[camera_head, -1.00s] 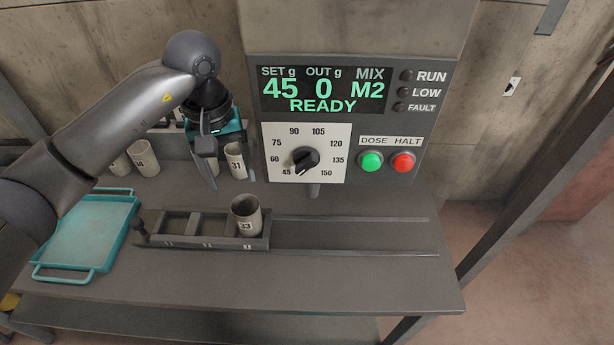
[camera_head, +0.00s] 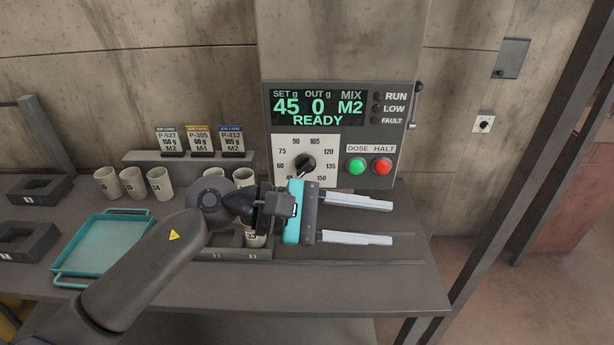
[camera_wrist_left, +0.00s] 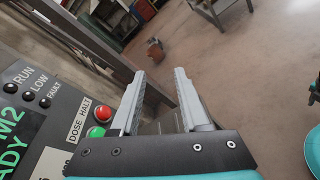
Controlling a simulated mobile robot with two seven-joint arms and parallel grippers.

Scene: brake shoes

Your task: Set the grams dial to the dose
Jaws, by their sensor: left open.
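The grams dial (camera_head: 305,163) is a black knob on a white scale marked 45 to 150. Its pointer aims down-left, toward 45; the lower scale is partly hidden by my left gripper. The display (camera_head: 318,107) reads SET 45 g, OUT 0 g, MIX M2, READY. My left gripper (camera_head: 391,222) is open and empty, in front of and below the panel, fingers pointing right. In the left wrist view its fingers (camera_wrist_left: 160,76) are apart with nothing between them. Job cards stand at the back left; P-527 (camera_head: 171,141) appears to read 150 g, M2.
A green DOSE button (camera_head: 357,166) and red HALT button (camera_head: 382,167) sit right of the dial. Several cups (camera_head: 133,183) stand at the left, behind a teal tray (camera_head: 68,272). Another cup (camera_head: 255,240) in the slotted holder is mostly hidden by my arm.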

